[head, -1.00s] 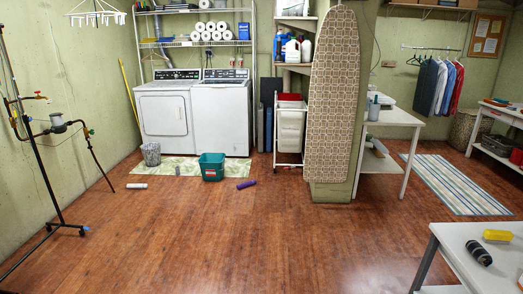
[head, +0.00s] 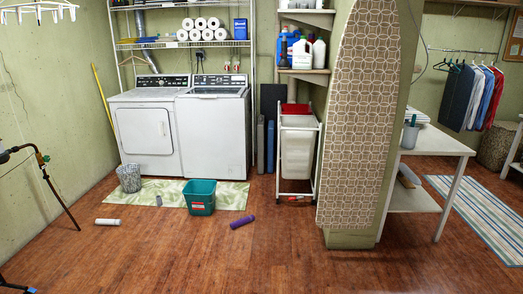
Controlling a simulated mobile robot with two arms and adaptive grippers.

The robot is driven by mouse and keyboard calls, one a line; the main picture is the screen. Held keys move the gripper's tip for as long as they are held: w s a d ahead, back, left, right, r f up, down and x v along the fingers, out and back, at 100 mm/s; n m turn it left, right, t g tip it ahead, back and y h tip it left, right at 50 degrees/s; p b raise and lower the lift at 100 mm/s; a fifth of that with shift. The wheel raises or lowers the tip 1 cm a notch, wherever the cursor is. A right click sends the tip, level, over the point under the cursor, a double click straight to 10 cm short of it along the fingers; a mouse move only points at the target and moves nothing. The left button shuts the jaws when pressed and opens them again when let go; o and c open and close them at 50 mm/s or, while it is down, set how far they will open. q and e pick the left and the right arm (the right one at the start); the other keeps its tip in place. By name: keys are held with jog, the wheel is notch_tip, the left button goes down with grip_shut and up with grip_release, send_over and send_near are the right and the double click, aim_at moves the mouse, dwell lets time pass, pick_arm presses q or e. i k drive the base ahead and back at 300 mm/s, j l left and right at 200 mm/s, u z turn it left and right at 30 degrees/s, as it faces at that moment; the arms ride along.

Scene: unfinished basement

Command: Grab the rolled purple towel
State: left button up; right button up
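A rolled purple towel (head: 242,222) lies on the wooden floor in the head view. It is just right of a teal bin (head: 200,198), at the front right edge of a green patterned mat (head: 165,190).
A washer and dryer (head: 145,135) stand behind the mat, with a grey wastebasket (head: 129,178) in front. An ironing board (head: 355,120) and white table (head: 436,140) stand at the right. The front floor is clear.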

aim_at(244, 221)
jog(key=i, duration=2)
